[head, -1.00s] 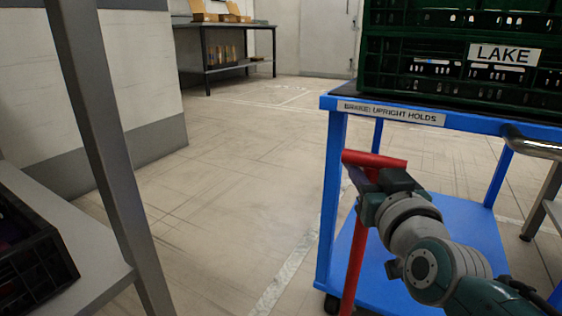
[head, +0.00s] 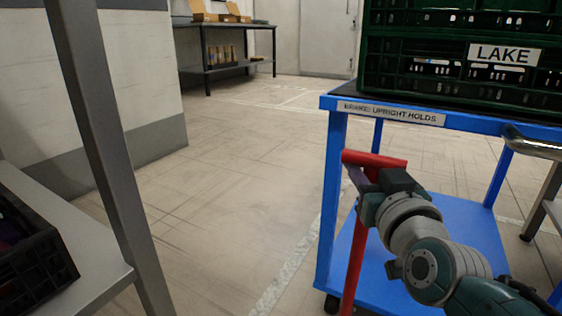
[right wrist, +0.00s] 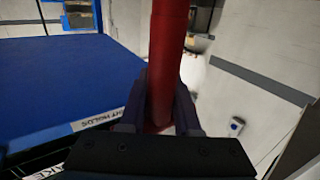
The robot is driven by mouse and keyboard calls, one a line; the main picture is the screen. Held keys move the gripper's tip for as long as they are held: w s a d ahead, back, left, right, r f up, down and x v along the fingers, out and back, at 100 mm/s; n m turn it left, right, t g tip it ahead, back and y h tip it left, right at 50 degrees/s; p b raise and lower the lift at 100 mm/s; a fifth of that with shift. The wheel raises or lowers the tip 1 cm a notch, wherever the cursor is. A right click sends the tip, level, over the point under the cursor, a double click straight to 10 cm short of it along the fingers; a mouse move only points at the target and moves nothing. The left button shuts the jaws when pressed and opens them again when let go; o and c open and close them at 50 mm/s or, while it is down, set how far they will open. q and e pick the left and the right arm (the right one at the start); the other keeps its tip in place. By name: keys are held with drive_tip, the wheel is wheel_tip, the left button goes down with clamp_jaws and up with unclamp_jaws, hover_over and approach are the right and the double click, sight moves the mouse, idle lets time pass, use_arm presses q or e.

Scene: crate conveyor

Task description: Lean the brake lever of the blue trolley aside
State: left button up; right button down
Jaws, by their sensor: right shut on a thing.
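The blue trolley (head: 333,200) stands at the right in the head view, with a label reading "BRAKE: UPRIGHT HOLDS" (head: 390,112) on its top edge. Its red brake lever (head: 355,255) stands nearly upright at the trolley's near left corner, with a red crossbar (head: 375,159) on top. My right gripper (head: 362,180) is shut on the lever just below the crossbar. In the right wrist view the red lever (right wrist: 168,60) runs between the two dark fingers (right wrist: 160,115). The fingertips are partly hidden in the head view. My left gripper is out of view.
Green crates (head: 440,70) marked "LAKE" are stacked on the trolley. A grey table (head: 95,275) with a black crate (head: 35,250) is at the left, beside a grey post (head: 105,150). A metal bar (head: 535,145) is at the right. The middle floor is clear.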

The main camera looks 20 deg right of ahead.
drive_tip(key=s+d+f+m+t+b, duration=0.1)
drive_tip(key=s+d+m+b, duration=0.1)
drive_tip(key=s+d, duration=0.6)
drive_tip(key=shift+s+f+m+t+h, duration=0.3)
drive_tip(key=shift+s+f+m+h, duration=0.1)
drive_tip(key=shift+s+m, duration=0.35)
drive_tip(key=c, duration=1)
unclamp_jaws()
drive_tip(key=shift+s+d, duration=0.1)
drive_tip(key=o, duration=0.4)
drive_tip(key=shift+s+d+r, duration=0.1)
drive_tip(key=shift+s+d, duration=0.1)
drive_tip(key=shift+s, duration=0.05)
drive_tip(key=shift+w+a, duration=0.1)
drive_tip(key=shift+w, duration=0.05)
drive_tip(key=shift+a, duration=0.1)
